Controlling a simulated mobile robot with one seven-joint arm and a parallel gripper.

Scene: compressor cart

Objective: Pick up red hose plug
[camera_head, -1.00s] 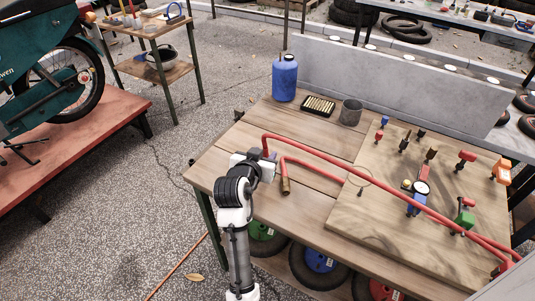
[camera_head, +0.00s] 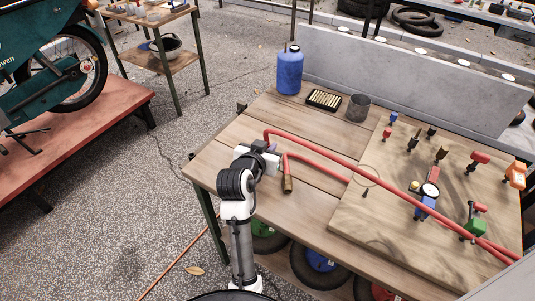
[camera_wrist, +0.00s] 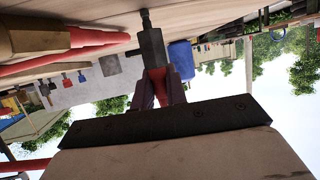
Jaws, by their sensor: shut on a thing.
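The red hose plug (camera_wrist: 153,48) shows in the wrist view as a grey metal fitting with a narrow tip, on the end of a red hose. My gripper (camera_wrist: 158,88) is shut on it, one finger on each side of the red part. In the head view my gripper (camera_head: 268,152) is at the table's left part, at the end of the upper red hose (camera_head: 330,152). The plug itself is hidden there by the gripper. The hose arches up from the gripper and runs right across the board.
A second red hose with a brass end (camera_head: 288,184) lies close to the right of my gripper. The board (camera_head: 365,215) carries several coloured fittings and a gauge (camera_head: 429,190).

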